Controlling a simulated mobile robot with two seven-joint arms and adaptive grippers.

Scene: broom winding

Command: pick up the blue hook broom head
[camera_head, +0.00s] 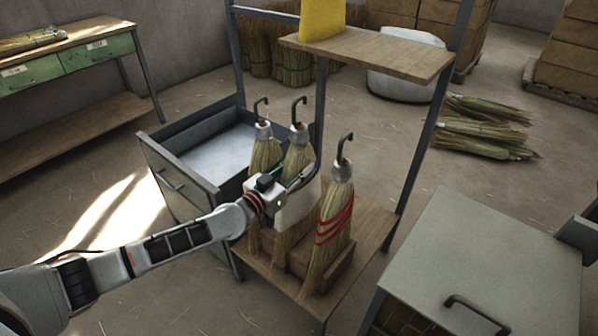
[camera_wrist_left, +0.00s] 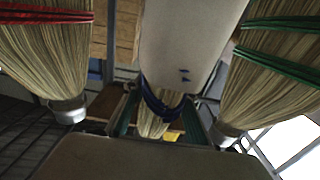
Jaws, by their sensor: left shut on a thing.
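The blue hook broom head (camera_head: 298,150) is the middle of three upright broom heads, with a dark hook on top. In the left wrist view, its blue bands and bristles (camera_wrist_left: 152,127) show between my two finger linkages. My left gripper (camera_head: 297,169) is shut on it, reaching in from the left; it also shows in the left wrist view (camera_wrist_left: 160,112). The gripper and a pale surface hide much of its lower part. The red-banded broom head (camera_head: 335,220) stands to the right, and another broom head (camera_head: 263,152) stands to the left. My right gripper is not in view.
The brooms are at a wooden rack shelf (camera_head: 372,222) with grey posts and an upper board (camera_head: 385,55). An open grey drawer (camera_head: 175,180) is behind on the left. A grey cabinet (camera_head: 490,255) stands at right. Loose brooms (camera_head: 480,128) lie on the floor.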

